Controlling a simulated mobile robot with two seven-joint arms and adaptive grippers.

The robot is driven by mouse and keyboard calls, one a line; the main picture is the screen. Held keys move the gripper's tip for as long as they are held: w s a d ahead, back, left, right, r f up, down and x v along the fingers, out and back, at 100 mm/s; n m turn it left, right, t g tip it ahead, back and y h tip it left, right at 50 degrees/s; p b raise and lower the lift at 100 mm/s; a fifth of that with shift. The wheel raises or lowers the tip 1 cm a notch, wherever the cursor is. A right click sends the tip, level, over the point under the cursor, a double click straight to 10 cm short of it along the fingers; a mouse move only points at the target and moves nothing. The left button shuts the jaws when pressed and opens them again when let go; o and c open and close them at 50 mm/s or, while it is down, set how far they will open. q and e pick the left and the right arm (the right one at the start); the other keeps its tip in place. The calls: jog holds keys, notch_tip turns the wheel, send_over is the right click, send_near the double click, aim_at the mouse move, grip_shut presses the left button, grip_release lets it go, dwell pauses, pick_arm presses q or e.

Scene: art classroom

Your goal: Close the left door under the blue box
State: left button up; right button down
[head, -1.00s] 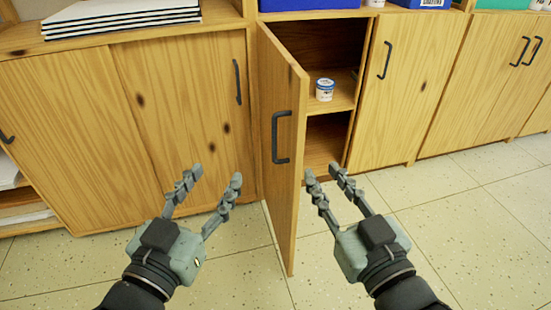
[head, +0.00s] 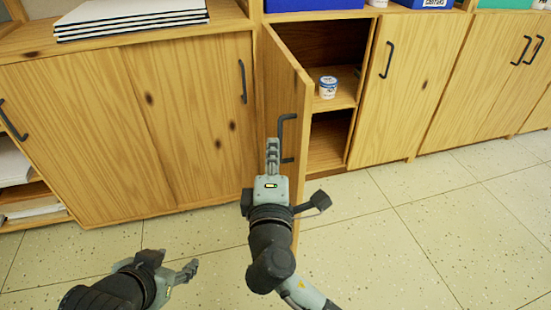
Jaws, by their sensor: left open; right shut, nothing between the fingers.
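The left door (head: 284,85) under the blue box (head: 314,4) stands ajar, swung out toward me, with a dark handle (head: 282,135) on its outer face. The cabinet interior shows to the right of the door. My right gripper (head: 272,142) is shut and empty, pointing up in front of the door's outer face beside the handle. It hides part of the handle and the lower door; I cannot tell whether it touches. My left gripper (head: 190,268) is open and empty, low at the left over the floor, seen from the side.
The right door (head: 400,90) of the same cabinet is closed. A small white-and-blue cup (head: 328,87) stands on the inner shelf. The floor at right (head: 440,220) is clear.

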aim_at(293, 133)
pick_arm(q)
jog(key=shift+s+a+f+g, duration=0.5)
jog(key=shift+s+a, duration=0.15)
jog(key=shift+s, duration=0.15)
pick_arm(e)
jog(key=w+d, duration=0.3)
jog(key=w, duration=0.3)
jog(key=shift+d, duration=0.35)
pick_arm(q)
jog(key=shift+r, duration=0.1)
pick_arm(e)
jog(key=shift+d, duration=0.1)
